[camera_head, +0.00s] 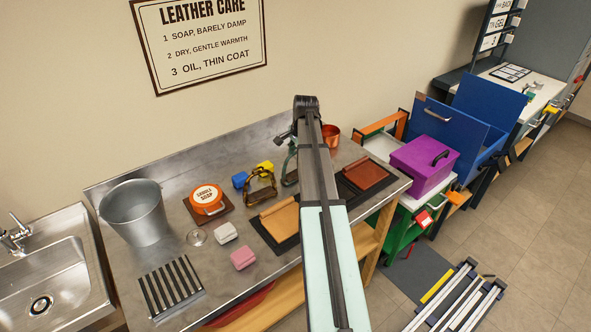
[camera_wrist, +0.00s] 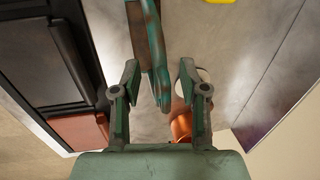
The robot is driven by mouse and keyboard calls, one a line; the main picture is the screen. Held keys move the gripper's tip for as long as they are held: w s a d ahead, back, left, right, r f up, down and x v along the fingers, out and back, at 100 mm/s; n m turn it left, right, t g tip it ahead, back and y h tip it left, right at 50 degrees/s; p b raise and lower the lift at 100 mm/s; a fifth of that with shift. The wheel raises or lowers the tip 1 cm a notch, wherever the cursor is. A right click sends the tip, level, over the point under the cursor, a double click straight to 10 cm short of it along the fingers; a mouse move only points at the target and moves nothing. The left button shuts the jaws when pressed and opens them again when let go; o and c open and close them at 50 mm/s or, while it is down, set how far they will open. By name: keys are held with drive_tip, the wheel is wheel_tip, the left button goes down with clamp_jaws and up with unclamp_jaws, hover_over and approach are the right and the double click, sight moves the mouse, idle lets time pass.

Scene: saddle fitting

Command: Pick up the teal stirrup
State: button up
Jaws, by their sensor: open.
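The teal stirrup stands on the metal table; in the head view only part of the teal stirrup (camera_head: 290,165) shows at the left of my arm, the rest hidden behind it. In the wrist view the teal stirrup (camera_wrist: 157,55), with brownish worn patches, reaches down from the top edge to between my fingers. My gripper (camera_wrist: 158,80) is open, one finger on each side of the stirrup's lower end in the picture. I see a gap to the right finger; the left finger is closer, and I cannot tell whether it touches.
A copper pot (camera_head: 331,136) stands close by, showing behind the right finger in the wrist view (camera_wrist: 181,124). Leather pads on dark boards lie in front.

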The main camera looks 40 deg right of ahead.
drive_tip(key=shift+f, duration=0.15)
clamp_jaws()
idle(0.4)
